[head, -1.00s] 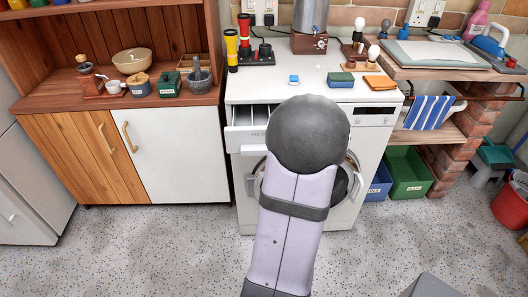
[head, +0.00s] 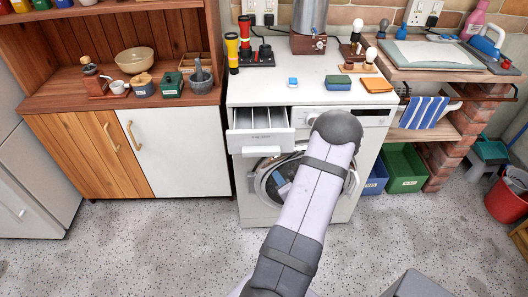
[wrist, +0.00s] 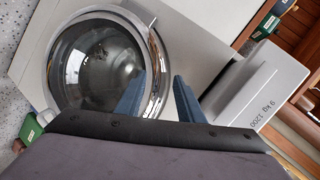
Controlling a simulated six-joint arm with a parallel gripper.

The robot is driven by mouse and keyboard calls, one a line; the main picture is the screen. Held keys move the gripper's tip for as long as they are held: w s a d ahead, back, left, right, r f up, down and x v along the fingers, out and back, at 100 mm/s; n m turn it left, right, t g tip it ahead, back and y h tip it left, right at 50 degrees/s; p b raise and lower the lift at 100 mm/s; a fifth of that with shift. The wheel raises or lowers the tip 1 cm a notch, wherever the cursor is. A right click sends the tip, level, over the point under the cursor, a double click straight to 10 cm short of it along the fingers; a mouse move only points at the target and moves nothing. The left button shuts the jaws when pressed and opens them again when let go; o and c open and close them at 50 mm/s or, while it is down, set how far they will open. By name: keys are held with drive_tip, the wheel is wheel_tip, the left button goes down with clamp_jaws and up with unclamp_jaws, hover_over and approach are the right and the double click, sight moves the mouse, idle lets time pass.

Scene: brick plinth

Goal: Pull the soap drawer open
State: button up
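The soap drawer (head: 262,141) stands pulled out at the upper left of the white washing machine (head: 253,205), and its inner compartments show from above. Its labelled front also shows in the wrist view (wrist: 262,92), at the right. My gripper (wrist: 159,77) is open, with two blue-grey fingers apart and nothing visible between them. In the wrist view its fingers lie between the round door and the drawer front, apart from the drawer in the picture. In the head view my arm hides most of the gripper, in front of the door.
The round door (head: 268,183) with its chrome rim is shut below the drawer. A blue sponge (head: 338,83) and an orange cloth (head: 376,85) lie on the machine top. A green crate (head: 404,170) stands on the floor to the right. The floor in front is clear.

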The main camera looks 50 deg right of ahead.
drive_tip(key=a+n+y+p, duration=0.1)
drive_tip(key=a+y, duration=0.1)
drive_tip(key=a, duration=0.2)
drive_tip(key=m+t+h+b, duration=0.2)
drive_tip(key=m+t, duration=0.2)
drive_tip(key=t, duration=0.1)
approach(262, 155)
drive_tip(key=shift+p+x, duration=0.55)
drive_tip(key=shift+x, duration=3.6)
drive_tip(key=shift+c, duration=0.3)
